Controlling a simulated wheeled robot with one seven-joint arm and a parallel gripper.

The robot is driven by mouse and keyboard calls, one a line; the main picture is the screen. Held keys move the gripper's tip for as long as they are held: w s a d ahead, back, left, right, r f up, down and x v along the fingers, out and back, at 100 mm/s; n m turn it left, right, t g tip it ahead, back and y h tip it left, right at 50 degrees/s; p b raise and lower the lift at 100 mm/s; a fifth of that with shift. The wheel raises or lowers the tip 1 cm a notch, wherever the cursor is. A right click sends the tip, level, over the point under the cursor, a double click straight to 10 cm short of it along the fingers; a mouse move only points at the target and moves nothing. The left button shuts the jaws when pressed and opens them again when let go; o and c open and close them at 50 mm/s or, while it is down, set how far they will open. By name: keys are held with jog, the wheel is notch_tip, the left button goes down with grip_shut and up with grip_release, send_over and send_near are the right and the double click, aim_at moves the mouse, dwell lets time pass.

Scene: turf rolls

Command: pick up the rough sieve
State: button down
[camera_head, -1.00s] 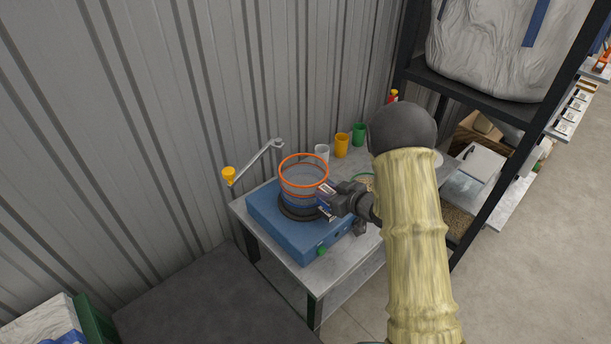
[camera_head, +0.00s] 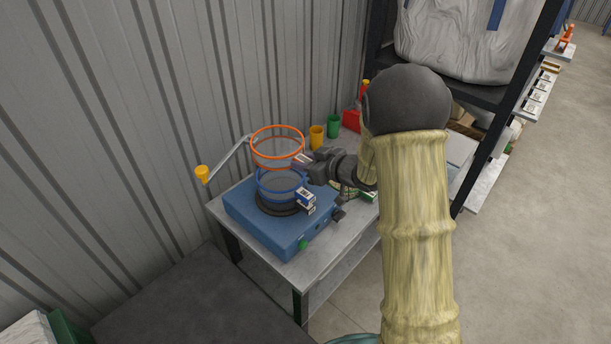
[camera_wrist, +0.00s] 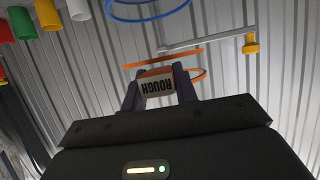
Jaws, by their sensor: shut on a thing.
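The rough sieve (camera_head: 277,157) has an orange rim and a clear-looking grey wall. It is raised above the blue-rimmed sieve (camera_head: 283,184), with a gap between them. My gripper (camera_head: 308,168) reaches in from the right and is shut on the rough sieve's label tab. In the wrist view my fingers (camera_wrist: 158,88) stand on both sides of the tab (camera_wrist: 157,84), which reads "ROUGH" upside down. The orange rim (camera_wrist: 165,62) shows behind it. The arm hides part of the table to the right.
The blue-rimmed sieve sits on a blue shaker base (camera_head: 265,223) on a grey table (camera_head: 222,210). Yellow (camera_head: 317,137) and green cups (camera_head: 334,126) stand behind. A black-framed shelf (camera_head: 463,92) is at right.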

jog(key=shift+r, duration=0.85)
